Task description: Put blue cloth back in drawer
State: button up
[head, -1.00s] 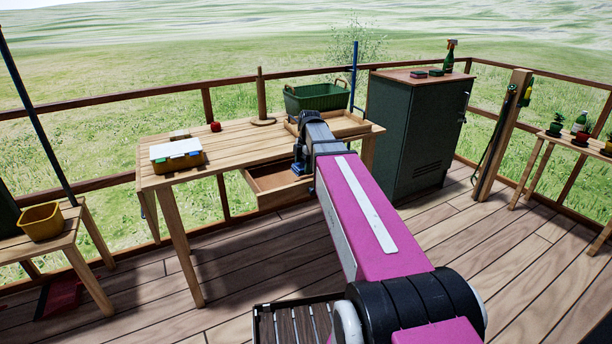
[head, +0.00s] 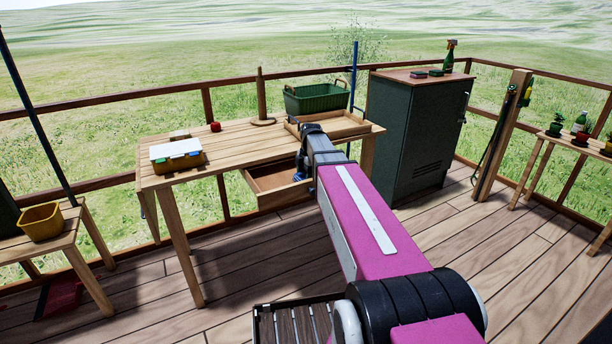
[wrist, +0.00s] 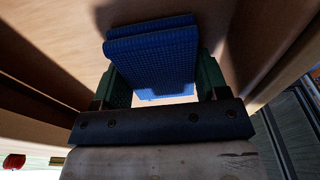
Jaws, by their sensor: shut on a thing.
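The blue cloth (wrist: 155,62) is a folded, textured piece between the two green fingers of my gripper (wrist: 163,84) in the wrist view. My gripper is shut on it. The open wooden drawer (head: 262,181) sticks out from under the front of the wooden table (head: 225,150). In the head view my gripper (head: 300,171) is at the drawer's right part, mostly hidden by my arm. In the wrist view, brown wood (wrist: 60,35) lies beyond the cloth. I cannot tell whether the cloth touches the drawer bottom.
On the tabletop are a yellow box with a white lid (head: 177,154), a red object (head: 215,127), a wooden stand (head: 262,105), a tray (head: 345,126) and a green basket (head: 316,98). A dark green cabinet (head: 415,130) stands to the right. Floor before the table is clear.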

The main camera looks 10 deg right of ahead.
jog(key=o, duration=0.9)
notch_tip(320, 180, up, 12)
jog(key=d, duration=0.1)
jog(key=shift+w+d, duration=0.15)
jog(key=shift+w, duration=0.1)
jog(key=shift+r, duration=0.1)
